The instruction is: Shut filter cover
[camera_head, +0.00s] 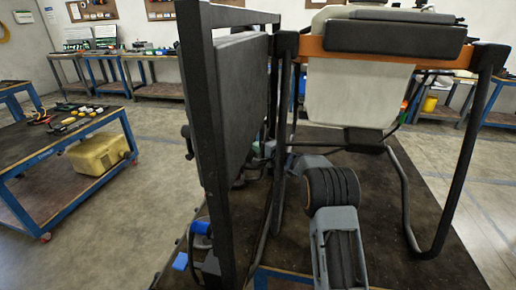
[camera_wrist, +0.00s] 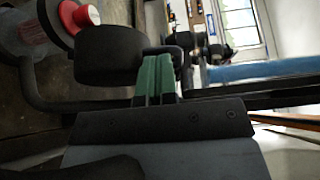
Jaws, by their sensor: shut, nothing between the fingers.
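The spray drone stands in front of me in the head view, with a white tank (camera_head: 357,95), an orange crossbar (camera_head: 343,50) and black legs. My arm reaches in under the tank. My gripper cannot be made out in the head view. In the wrist view, my gripper (camera_wrist: 155,80) has green fingers, shut together with nothing between them. A dark rounded part (camera_wrist: 107,57) lies just left of the fingertips; I cannot tell whether it is the filter cover or whether they touch. A red and white cap-like part (camera_wrist: 80,16) shows beyond it.
A black upright frame with a flat panel (camera_head: 240,95) stands left of my arm. A black tube leg (camera_head: 460,155) stands to the right. A blue workbench (camera_head: 75,130) with tools and a yellow container (camera_head: 98,155) are at the left, with open floor between.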

